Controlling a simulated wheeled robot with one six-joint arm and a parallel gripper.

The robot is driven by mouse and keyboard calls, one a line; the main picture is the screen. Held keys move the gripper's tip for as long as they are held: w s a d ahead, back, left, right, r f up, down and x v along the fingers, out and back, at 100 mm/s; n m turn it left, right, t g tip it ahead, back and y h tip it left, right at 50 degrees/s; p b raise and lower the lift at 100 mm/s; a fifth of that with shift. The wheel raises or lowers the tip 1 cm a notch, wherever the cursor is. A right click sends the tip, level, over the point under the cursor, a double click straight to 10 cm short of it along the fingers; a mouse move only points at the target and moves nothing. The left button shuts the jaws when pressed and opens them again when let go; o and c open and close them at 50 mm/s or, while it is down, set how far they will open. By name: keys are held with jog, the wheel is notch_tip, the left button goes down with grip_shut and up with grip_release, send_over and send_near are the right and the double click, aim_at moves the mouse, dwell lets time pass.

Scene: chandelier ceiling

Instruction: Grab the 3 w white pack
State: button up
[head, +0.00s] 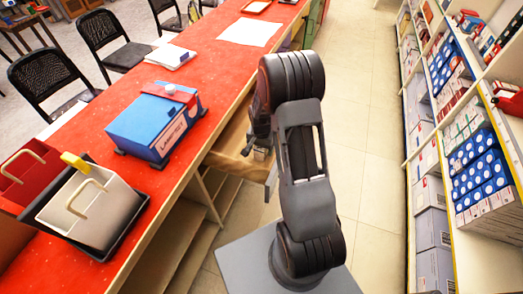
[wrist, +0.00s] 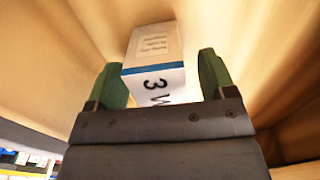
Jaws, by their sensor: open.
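The white pack (wrist: 152,58) shows in the wrist view, with a blue stripe and the marking "3 W" on the face toward me. It sits between the two green fingers of my gripper (wrist: 161,76). The fingers are open, one on each side of it. A small gap shows at the right finger; whether the left finger touches the pack I cannot tell. The pack's lower part is hidden behind the gripper body. In the head view my gripper (head: 262,150) is at the counter's side, partly hidden by my arm, and I cannot make out the pack there.
A wooden compartment under the red counter (head: 75,165) surrounds the gripper closely. A blue box (head: 150,125) and a white handled container (head: 95,215) stand on the counter. Stocked shelves (head: 480,230) line the right side. The tiled aisle (head: 370,150) between is clear.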

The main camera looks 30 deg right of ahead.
jog(key=shift+f, duration=0.55)
jog(key=shift+c, duration=0.2)
jog(key=c, duration=1)
jog(key=shift+o, duration=0.2)
jog(key=shift+r, duration=0.1)
